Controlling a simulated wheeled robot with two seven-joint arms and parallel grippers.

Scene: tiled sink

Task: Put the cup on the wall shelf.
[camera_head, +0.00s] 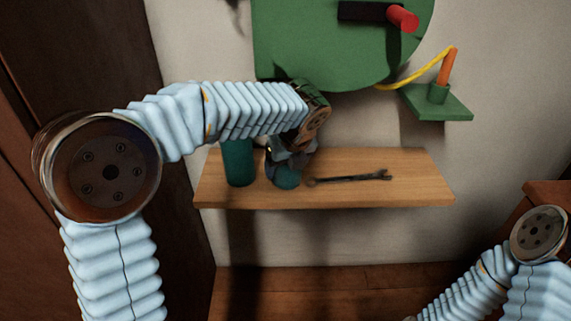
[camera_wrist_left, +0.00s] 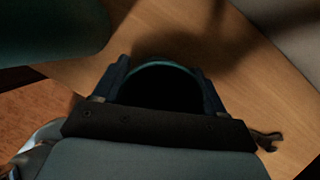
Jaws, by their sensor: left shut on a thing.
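The teal cup (camera_head: 286,180) is at the wooden wall shelf (camera_head: 400,180), mostly hidden behind my left gripper (camera_head: 288,160). In the left wrist view the cup's teal rim (camera_wrist_left: 160,66) and dark inside show between the two fingers of my left gripper (camera_wrist_left: 162,85), which is shut on it. The cup is over the shelf board and looks about upright. I cannot tell whether its bottom touches the board. My right gripper is out of view.
A tall teal cylinder (camera_head: 239,163) stands on the shelf left of the cup. A dark wrench (camera_head: 352,178) lies to the right. A green panel (camera_head: 300,45) hangs above, with a small green ledge (camera_head: 440,104) at right. The shelf's right end is clear.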

